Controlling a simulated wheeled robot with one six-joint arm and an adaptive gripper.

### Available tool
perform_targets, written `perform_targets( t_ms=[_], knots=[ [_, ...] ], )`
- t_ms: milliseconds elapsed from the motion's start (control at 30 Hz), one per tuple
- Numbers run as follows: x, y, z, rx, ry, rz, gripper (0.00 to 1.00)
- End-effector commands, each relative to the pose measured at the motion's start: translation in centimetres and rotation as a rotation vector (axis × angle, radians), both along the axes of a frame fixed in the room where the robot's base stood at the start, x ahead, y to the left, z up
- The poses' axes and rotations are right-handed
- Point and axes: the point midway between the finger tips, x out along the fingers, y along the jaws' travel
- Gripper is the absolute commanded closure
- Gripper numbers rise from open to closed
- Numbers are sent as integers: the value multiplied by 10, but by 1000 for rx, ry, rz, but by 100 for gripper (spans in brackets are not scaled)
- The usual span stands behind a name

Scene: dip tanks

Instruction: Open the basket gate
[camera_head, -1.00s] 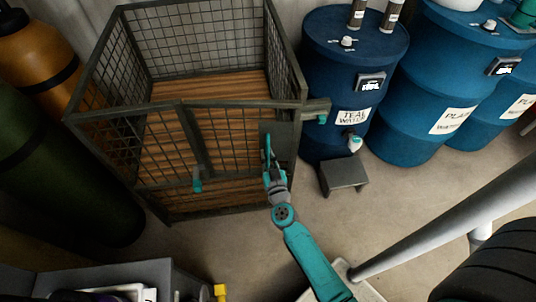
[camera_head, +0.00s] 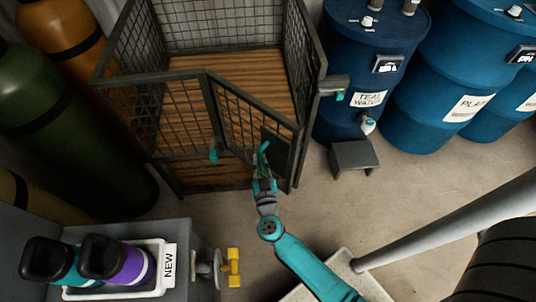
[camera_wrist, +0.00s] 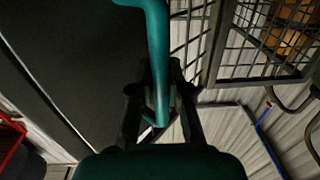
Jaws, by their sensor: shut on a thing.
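The wire-mesh basket (camera_head: 150,75) has a dark metal frame and a slatted wooden floor. Its gate leaf (camera_head: 235,105) stands partly open, the right edge swung outward from the basket's right corner post. A dark plate (camera_head: 276,152) and a teal handle (camera_head: 264,147) are on the gate near that edge. My gripper (camera_head: 263,168) is shut on the handle. In the wrist view the teal handle (camera_wrist: 157,60) runs down between the dark fingers of my gripper (camera_wrist: 160,110). A teal-tipped latch bracket (camera_head: 335,86) sticks out from the right post, apart from the gate.
Blue barrels (camera_head: 365,65) and a small grey step (camera_head: 353,157) stand to the right. Gas cylinders (camera_head: 60,110) stand left. A grey bench (camera_head: 185,235) with a tray (camera_head: 158,285) of bottles is at front left. Bare floor lies before the gate.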

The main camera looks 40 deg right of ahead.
Motion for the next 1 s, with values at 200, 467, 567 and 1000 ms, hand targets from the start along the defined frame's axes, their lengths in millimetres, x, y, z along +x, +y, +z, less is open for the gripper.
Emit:
perform_targets(
  t_ms=[200,467,567,1000],
  knots=[
    [1,30,0,0,-1,-99,100],
    [5,58,1,0,-1,-218,100],
    [6,66,0,0,0,-243,100],
    [12,90,0,0,0,-242,100]
  ],
)
